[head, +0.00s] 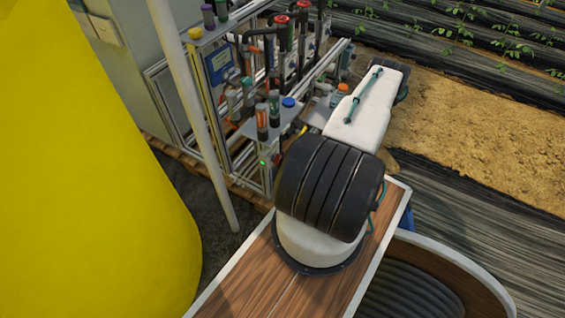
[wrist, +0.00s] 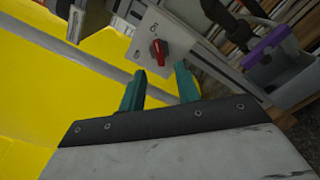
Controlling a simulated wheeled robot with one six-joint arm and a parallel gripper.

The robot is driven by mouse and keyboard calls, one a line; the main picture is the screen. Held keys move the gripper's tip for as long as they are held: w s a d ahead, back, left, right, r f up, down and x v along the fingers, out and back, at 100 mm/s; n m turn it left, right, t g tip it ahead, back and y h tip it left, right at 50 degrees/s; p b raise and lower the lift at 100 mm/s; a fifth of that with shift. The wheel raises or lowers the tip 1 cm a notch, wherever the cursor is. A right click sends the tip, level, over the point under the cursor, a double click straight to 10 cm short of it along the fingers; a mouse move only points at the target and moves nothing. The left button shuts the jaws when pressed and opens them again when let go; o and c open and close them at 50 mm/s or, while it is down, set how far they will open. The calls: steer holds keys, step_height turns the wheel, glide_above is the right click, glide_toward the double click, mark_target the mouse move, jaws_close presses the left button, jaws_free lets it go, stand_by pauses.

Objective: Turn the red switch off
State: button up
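The red switch (wrist: 158,52) is a small red knob on a light grey plate (wrist: 180,50) in the wrist view. Small dark marks sit on the plate beside the knob. My gripper (wrist: 160,82) shows in the wrist view with two teal fingers apart and nothing between them. The knob lies just beyond the fingertips, roughly between them in the picture; I see no contact. In the head view I cannot make out the red switch, and my own arm hides part of the skid and the gripper.
A large yellow tank (head: 90,170) fills the left of the head view. A pale upright pole (head: 195,110) stands before the skid frame. Red-topped valves (head: 281,20) and several bottles stand on the skid. A purple-rimmed grey container (wrist: 275,60) is at right in the wrist view.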

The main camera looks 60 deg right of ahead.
mark_target(276, 158)
steer(key=w, duration=0.5)
steer(key=shift+w+a, duration=0.25)
steer(key=shift+w, duration=0.15)
jaws_close()
